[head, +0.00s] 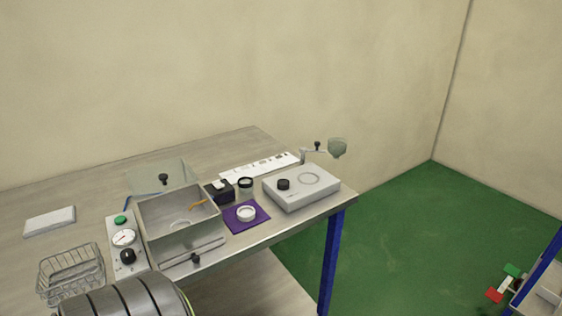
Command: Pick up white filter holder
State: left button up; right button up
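A small white ring-shaped piece (246,214), which looks like the white filter holder, lies on a purple mat (237,228) near the table's front edge. It stands apart from the things around it, and nothing covers it. Neither of my grippers is in view.
The open metal box (160,245) stands left of the mat. A grey device (318,194) with a black knob stands right of it. Behind are a black block (216,192) and a dark-rimmed jar (245,189). A wire basket (70,274) is at left.

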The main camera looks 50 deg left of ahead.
aim_at(246, 213)
jog(key=i+u, duration=0.45)
jog(key=i+l+u, duration=0.3)
jog(key=i+u, duration=0.15)
jog(key=i+l+u, duration=0.45)
jog(key=i+j, duration=0.05)
jog(key=i, duration=0.05)
